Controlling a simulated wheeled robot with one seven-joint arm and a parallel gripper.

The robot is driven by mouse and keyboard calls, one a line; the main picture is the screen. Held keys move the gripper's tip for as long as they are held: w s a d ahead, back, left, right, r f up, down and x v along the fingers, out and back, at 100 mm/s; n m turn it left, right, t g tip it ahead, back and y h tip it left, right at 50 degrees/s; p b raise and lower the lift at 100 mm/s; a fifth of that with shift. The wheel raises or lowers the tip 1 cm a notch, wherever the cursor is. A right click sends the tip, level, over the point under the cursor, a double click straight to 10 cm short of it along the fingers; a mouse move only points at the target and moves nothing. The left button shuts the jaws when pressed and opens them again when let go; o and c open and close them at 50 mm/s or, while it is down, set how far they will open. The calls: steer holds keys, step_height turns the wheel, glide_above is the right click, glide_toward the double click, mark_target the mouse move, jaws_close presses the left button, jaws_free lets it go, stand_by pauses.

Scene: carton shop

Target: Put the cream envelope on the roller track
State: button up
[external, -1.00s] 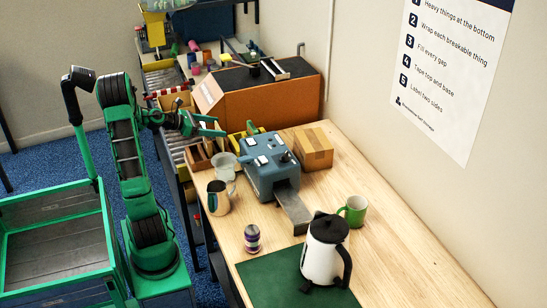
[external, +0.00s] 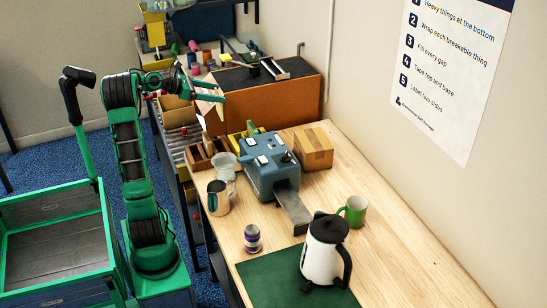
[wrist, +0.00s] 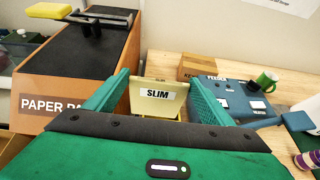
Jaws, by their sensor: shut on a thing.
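My gripper (external: 208,89) is raised above the left side of the bench, next to the big orange-brown box. In the wrist view its two green fingers (wrist: 158,88) are shut on the cream envelope (wrist: 157,105), which carries a SLIM label and hangs between the fingertips. The roller track (external: 177,142) runs along the bench's left edge, below and to the left of my gripper. Part of it is hidden by my arm and cartons.
The orange-brown PAPER box (external: 265,98) stands close beside my gripper. Open cartons (external: 178,113) sit by the track.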

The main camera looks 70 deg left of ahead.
steer(key=s+a+f+n+y, duration=0.1)
steer(key=s+a+f, duration=0.15)
steer(key=a, duration=0.45)
steer(key=s+a+f+y, duration=0.1)
steer(key=s+a, duration=0.3)
steer(key=a, duration=0.2)
steer(key=s+a+f+n+y, duration=0.1)
steer(key=s+a, duration=0.2)
steer(key=a, duration=0.4)
steer(key=s+a+f, duration=0.1)
steer(key=a+f, duration=0.1)
steer(key=f, duration=0.7)
steer(key=s+a+f+m+h, duration=0.1)
steer(key=a+f, duration=0.1)
steer(key=f, duration=0.7)
steer(key=s+a+f+h, duration=0.1)
steer(key=a+f, duration=0.1)
steer(key=f, duration=0.6)
steer(key=shift+s+a+f, duration=0.25)
steer(key=shift+s+f, duration=0.15)
steer(key=shift+f, duration=0.1)
steer(key=o, duration=1.3)
